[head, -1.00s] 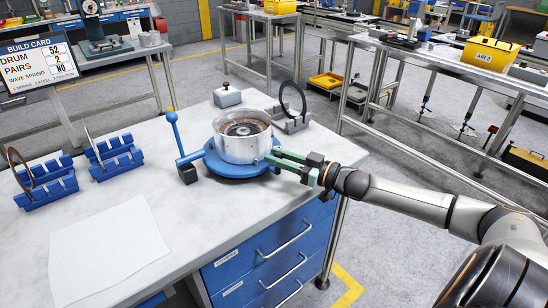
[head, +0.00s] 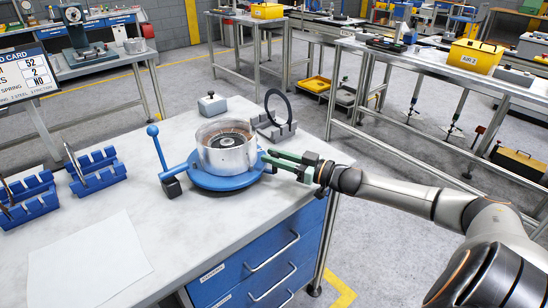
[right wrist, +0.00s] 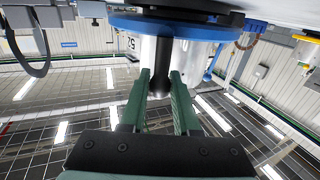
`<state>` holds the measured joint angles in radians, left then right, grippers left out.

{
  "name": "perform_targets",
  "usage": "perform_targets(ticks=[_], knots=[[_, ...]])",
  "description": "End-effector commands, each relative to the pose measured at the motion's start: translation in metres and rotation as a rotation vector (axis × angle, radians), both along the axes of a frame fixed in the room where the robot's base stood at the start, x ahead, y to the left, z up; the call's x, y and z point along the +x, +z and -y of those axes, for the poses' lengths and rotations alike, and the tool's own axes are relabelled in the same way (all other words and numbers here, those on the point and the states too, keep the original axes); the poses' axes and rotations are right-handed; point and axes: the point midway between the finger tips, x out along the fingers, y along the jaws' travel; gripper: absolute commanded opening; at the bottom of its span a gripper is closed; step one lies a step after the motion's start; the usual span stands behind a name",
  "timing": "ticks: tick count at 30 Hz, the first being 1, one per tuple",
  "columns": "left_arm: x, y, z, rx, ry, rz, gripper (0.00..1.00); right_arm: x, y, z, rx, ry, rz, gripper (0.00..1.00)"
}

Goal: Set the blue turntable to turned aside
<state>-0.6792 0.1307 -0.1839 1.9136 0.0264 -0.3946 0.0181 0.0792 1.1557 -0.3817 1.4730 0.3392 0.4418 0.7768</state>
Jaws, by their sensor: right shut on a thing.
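The blue turntable (head: 222,183) lies on the workbench with an open silver drum (head: 226,157) on it. It also shows in the right wrist view (right wrist: 190,27), upside down, with the drum (right wrist: 190,52) below it. A lever with a blue ball (head: 153,131) stands up at its left, by a black block (head: 172,187). My right gripper (head: 266,159) is at the turntable's right side. In the wrist view, its green fingers (right wrist: 158,80) are shut around a black upright handle (right wrist: 161,55) beside the drum. My left gripper is not in view.
A grey stand with a black ring (head: 278,130) is close behind the right gripper. A small grey block (head: 212,104) sits further back. Blue racks (head: 98,170) and a white sheet (head: 90,260) are at the left. The bench is clear in front of the turntable.

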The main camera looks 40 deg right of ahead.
Motion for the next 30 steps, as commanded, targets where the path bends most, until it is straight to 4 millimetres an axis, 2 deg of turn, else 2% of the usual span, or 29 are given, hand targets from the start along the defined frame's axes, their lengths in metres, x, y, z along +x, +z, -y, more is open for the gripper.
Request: perform_targets(ticks=[17,18,25,30], knots=[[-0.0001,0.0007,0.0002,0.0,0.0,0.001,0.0,0.0011,0.0006,0.002,0.001,-0.003,0.001,0.0],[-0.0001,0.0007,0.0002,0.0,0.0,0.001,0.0,0.0011,0.0005,0.0019,0.001,-0.003,0.0,0.33],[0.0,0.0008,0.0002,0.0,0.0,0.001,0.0,0.0008,0.0001,0.0013,0.001,-0.001,0.0,0.59],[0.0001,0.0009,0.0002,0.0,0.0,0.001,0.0,0.0007,-0.0002,0.0009,0.001,0.0,0.0,0.6]])
